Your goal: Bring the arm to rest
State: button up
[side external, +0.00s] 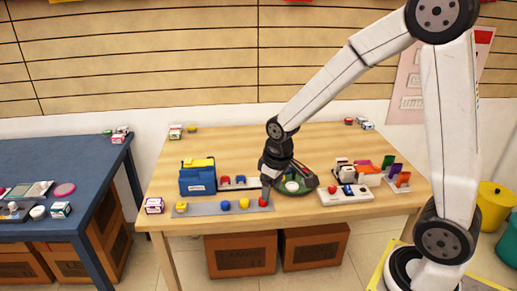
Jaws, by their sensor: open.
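My arm reaches from the right side of the picture across to the middle of the wooden table. My gripper (266,192) points down over the table's front half, just above or around a small red piece (263,203) at the right end of a grey strip (205,209). I cannot tell whether the jaws touch the red piece. The jaws are open, though they show small and dark. Part of a round green tray (296,192) lies behind and right of the gripper, partly hidden by my wrist.
A blue toolbox (197,181) stands left of the gripper. A white block (345,197) with coloured pieces and upright coloured cards (403,180) stand on the right. The wooden table's (233,148) back middle is clear. A blue table (60,159) stands at left.

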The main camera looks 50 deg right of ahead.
jog(key=s+a+f+m, duration=0.1)
jog(key=s+a, duration=0.2)
jog(key=s, duration=0.5)
jog(key=shift+s+a+f+t, duration=0.15)
jog(key=shift+s+a+t, duration=0.15)
jog(key=shift+t, duration=0.1)
jog(key=shift+o, duration=0.2)
jog(key=shift+o, duration=0.9)
